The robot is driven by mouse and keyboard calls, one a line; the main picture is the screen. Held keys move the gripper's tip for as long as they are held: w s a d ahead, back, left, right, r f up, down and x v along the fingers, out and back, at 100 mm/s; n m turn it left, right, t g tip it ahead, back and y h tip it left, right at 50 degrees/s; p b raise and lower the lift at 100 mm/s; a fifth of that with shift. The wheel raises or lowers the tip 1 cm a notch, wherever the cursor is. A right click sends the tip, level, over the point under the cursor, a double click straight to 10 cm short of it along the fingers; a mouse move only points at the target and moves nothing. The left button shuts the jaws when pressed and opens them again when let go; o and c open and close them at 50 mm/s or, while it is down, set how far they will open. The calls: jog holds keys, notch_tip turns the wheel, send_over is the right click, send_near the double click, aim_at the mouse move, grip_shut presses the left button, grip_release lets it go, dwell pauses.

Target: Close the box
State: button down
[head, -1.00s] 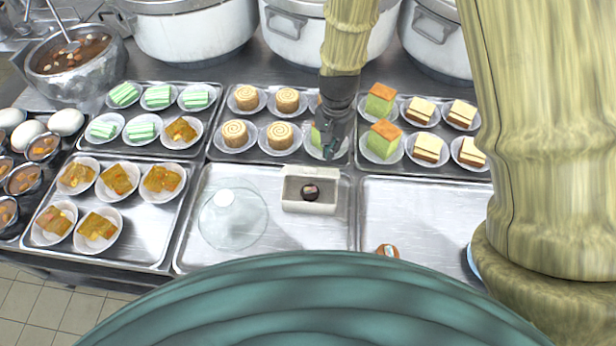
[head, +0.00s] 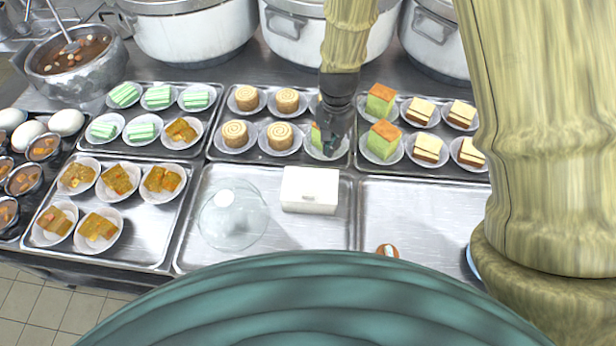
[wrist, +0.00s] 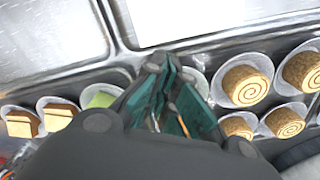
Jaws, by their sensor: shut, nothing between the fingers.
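The white box (head: 309,191) sits on the middle front metal tray, with its lid down flat over the top; its inside is hidden. It also shows in part at the top of the wrist view (wrist: 165,18). My gripper (head: 331,143) is behind the box in the head view, low over the cake plates of the back tray, apart from the box. In the wrist view my gripper (wrist: 165,85) has its teal fingers together, with nothing held.
A clear glass dome (head: 232,214) stands left of the box on the same tray (head: 270,256). Plates of rolled cakes (head: 280,136) and green cakes (head: 383,140) crowd the back trays. Large pots (head: 190,30) stand behind. The right front tray (head: 415,210) is mostly bare.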

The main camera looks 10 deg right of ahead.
jog(key=shift+w+d+p, duration=0.15)
jog(key=shift+w, duration=0.55)
jog(key=shift+w+d+p, duration=0.15)
jog(key=shift+w, duration=0.55)
jog(key=shift+r, duration=0.1)
notch_tip(320, 180, up, 8)
jog(key=p, duration=0.6)
dwell(0.4)
